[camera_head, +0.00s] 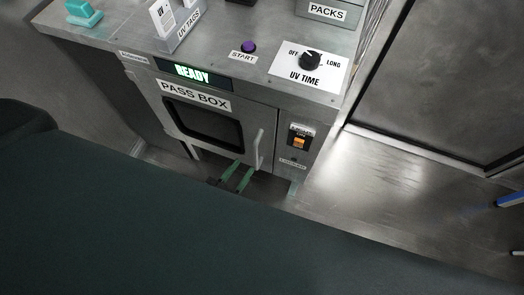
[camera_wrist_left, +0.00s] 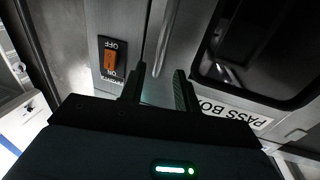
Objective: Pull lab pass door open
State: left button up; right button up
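The pass box (camera_head: 195,95) is a grey metal cabinet. Its door, with a dark window (camera_head: 195,121), looks shut. An upright bar handle (camera_head: 259,147) is on the door's right side. My left gripper (camera_head: 244,166) is open, its two fingers apart just below and left of the handle in the head view. In the left wrist view the handle (camera_wrist_left: 161,42) runs down towards the gap between the fingers of my left gripper (camera_wrist_left: 160,70). I cannot tell whether they touch it. My right gripper is not in view.
An orange rocker switch (camera_head: 299,143) is right of the door. On top are a purple start button (camera_head: 249,46), a UV time dial (camera_head: 311,60) and a UV tags holder (camera_head: 175,25). The display (camera_head: 191,73) reads READY.

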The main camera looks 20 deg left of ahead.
aim_at(254, 152)
pick_arm(q)
jog(key=shift+x, duration=3.9)
jog(key=shift+c, duration=0.3)
grip_shut()
